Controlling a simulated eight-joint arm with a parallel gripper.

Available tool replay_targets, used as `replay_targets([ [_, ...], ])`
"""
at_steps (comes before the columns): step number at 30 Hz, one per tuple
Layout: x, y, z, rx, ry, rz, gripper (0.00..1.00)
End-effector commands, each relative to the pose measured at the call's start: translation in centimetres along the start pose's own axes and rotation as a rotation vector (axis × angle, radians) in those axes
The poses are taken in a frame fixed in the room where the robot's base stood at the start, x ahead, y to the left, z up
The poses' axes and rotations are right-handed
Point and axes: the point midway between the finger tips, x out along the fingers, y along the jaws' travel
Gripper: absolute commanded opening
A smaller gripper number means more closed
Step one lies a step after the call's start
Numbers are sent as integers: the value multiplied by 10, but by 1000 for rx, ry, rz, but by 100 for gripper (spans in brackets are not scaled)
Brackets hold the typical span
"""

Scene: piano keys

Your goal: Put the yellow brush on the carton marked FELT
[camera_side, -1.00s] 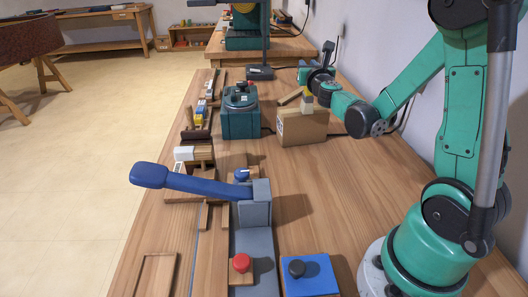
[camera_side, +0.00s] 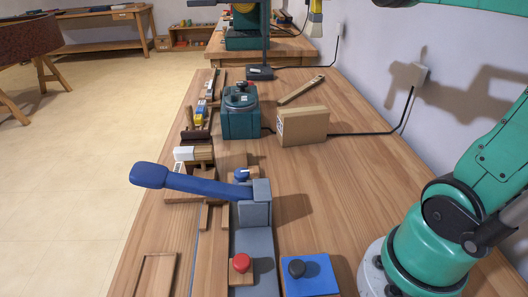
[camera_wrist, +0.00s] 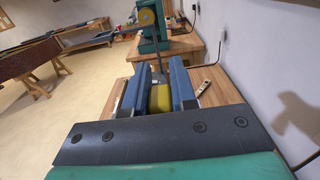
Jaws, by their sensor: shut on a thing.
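The yellow brush (camera_side: 316,14) hangs high at the top of the side view, its yellow part up and its pale end down. My gripper (camera_wrist: 160,72) is shut on the brush; the yellow part (camera_wrist: 160,98) shows between the two blue fingers in the wrist view. In the side view the gripper is out of frame above. A brown carton (camera_side: 304,127) stands on the bench, with a label on its left face too small to read. Nothing lies on its top. The brush is well above and apart from the carton.
A wooden stick (camera_side: 301,90) lies behind the carton. A dark green machine (camera_side: 240,120) stands to its left. A black cable runs from the carton's right to a wall socket (camera_side: 419,74). A blue lever (camera_side: 190,186) is nearer the camera.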

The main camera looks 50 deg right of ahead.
Motion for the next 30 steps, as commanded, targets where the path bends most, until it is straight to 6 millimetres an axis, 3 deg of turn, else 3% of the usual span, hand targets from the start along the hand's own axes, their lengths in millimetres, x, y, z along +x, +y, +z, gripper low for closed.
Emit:
replay_targets([
  [6, 22, 0, 10, 0, 1, -1, 0],
  [11, 30, 0, 0, 0, 1, 0, 0],
  [30, 29, 0, -135, 1, 1, 1, 0],
])
